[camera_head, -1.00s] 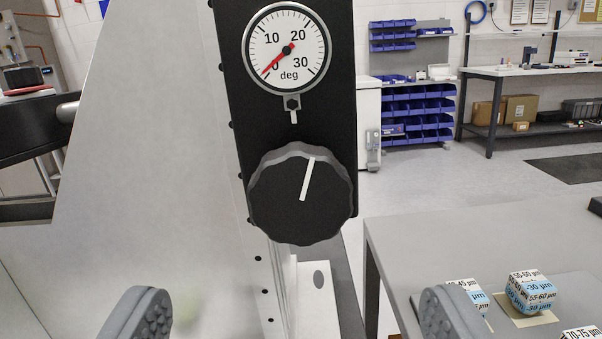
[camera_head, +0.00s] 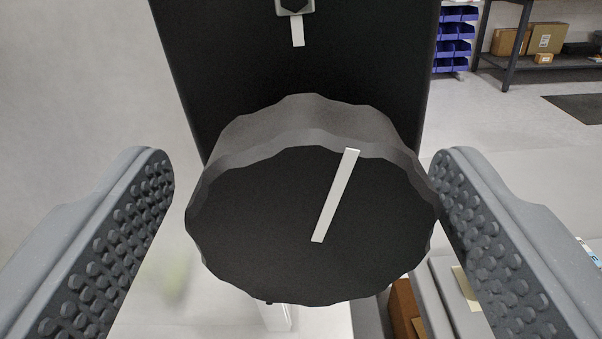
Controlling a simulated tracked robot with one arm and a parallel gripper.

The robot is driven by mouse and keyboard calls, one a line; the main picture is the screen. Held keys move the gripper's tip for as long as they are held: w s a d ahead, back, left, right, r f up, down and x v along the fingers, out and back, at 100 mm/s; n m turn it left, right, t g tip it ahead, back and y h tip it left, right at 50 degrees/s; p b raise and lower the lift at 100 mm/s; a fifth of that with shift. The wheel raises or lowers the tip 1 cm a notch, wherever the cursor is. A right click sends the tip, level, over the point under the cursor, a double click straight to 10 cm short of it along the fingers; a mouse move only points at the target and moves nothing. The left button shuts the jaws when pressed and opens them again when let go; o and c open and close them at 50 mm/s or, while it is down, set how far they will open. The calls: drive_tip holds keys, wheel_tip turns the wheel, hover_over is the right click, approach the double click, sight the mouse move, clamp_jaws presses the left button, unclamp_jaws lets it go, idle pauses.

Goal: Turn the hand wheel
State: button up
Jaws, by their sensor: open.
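The hand wheel (camera_head: 270,215) is a black, scalloped knob on a black upright panel (camera_head: 370,60). It fills the middle of the view. A white mark (camera_head: 336,195) on its face leans to the upper right. My gripper (camera_head: 303,180) is open, with one grey studded finger on each side of the wheel. The left fingertip shows a gap to the rim. The right fingertip is close to the rim; I cannot tell whether it touches. A white index mark (camera_head: 298,31) sits on the panel above the wheel. The dial is out of view.
Behind are blue bins (camera_head: 457,32) and a bench with cardboard boxes (camera_head: 545,38). A pale surface (camera_head: 80,80) fills the left side.

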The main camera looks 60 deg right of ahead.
drive_tip(key=c, duration=1)
drive_tip(key=shift+o, duration=0.2)
drive_tip(key=shift+r+n+p, duration=0.25)
drive_tip(key=shift+n+p, duration=0.15)
drive_tip(key=shift+p, duration=0.8)
drive_tip(key=n+p, duration=0.1)
drive_tip(key=p, duration=0.3)
drive_tip(key=shift+w+a+r+n+p, duration=0.1)
drive_tip(key=shift+n+p, duration=0.2)
drive_tip(key=shift+p, duration=0.1)
drive_tip(key=n+p, duration=0.1)
drive_tip(key=p, duration=0.1)
drive_tip(key=shift+p, duration=0.35)
drive_tip(key=shift+f, duration=0.2)
drive_tip(key=o, duration=1)
drive_tip(key=shift+w+a, duration=0.1)
drive_tip(key=shift+w, duration=0.05)
drive_tip(key=shift+c, duration=0.2)
drive_tip(key=shift+f, duration=0.1)
